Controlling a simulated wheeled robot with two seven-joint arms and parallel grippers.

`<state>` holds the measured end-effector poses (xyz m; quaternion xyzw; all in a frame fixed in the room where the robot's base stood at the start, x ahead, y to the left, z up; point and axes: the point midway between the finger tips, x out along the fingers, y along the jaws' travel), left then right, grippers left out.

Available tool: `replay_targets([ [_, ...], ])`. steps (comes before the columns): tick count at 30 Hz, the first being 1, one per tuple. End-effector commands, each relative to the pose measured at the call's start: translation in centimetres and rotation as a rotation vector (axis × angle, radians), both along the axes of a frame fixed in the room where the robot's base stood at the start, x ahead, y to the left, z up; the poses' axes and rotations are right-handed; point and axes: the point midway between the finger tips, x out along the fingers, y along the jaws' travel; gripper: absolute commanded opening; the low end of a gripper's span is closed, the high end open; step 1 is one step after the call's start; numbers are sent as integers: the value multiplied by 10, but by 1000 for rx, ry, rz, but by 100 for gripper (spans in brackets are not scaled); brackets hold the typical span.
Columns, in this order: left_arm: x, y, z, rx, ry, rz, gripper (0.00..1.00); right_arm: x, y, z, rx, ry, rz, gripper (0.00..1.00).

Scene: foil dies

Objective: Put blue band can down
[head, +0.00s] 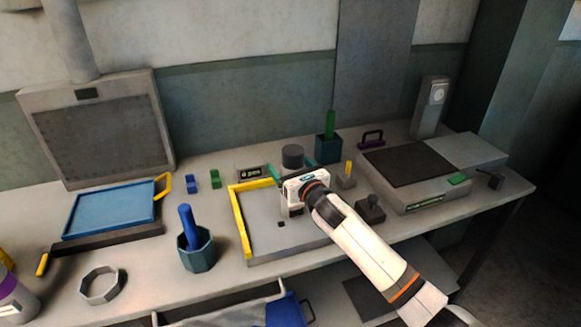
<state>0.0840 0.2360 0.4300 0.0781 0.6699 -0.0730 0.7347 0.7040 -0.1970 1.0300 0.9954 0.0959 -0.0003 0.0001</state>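My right gripper (291,205) is over the grey tray with yellow edges (240,225), with my white arm coming in from the lower right. Its fingers are mostly hidden by its own hand, so I cannot tell whether they are open or shut. I cannot make out a can with a blue band. A dark grey cylinder (292,155) shows just behind the hand, its lower part hidden; no band shows on it. A white can-like thing with a purple band (10,290) is cut off at the left edge. My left gripper is not in view.
A teal cup with a blue handle (197,250) stands left of the tray, near a pale ring (103,285). A blue screen frame (110,210) lies further left. A dark-topped press (410,165) stands right. A green-handled holder (328,148) stands behind.

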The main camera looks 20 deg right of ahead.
Motion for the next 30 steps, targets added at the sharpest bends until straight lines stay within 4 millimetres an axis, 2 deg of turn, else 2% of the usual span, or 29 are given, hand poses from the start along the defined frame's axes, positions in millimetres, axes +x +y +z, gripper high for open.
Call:
replay_targets([
  [5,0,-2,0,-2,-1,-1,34,-8,-2,2,-1,0,0,81],
  [8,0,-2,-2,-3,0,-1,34,-23,-5,1,-4,-1,1,81],
  [15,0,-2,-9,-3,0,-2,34,-75,-15,0,-3,0,0,81],
  [21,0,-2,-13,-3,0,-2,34,-106,-21,1,-2,0,0,81],
  [25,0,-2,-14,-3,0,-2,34,-115,-23,2,-1,-1,0,81],
  [30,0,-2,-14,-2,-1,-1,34,-118,-23,3,0,0,-1,81],
])
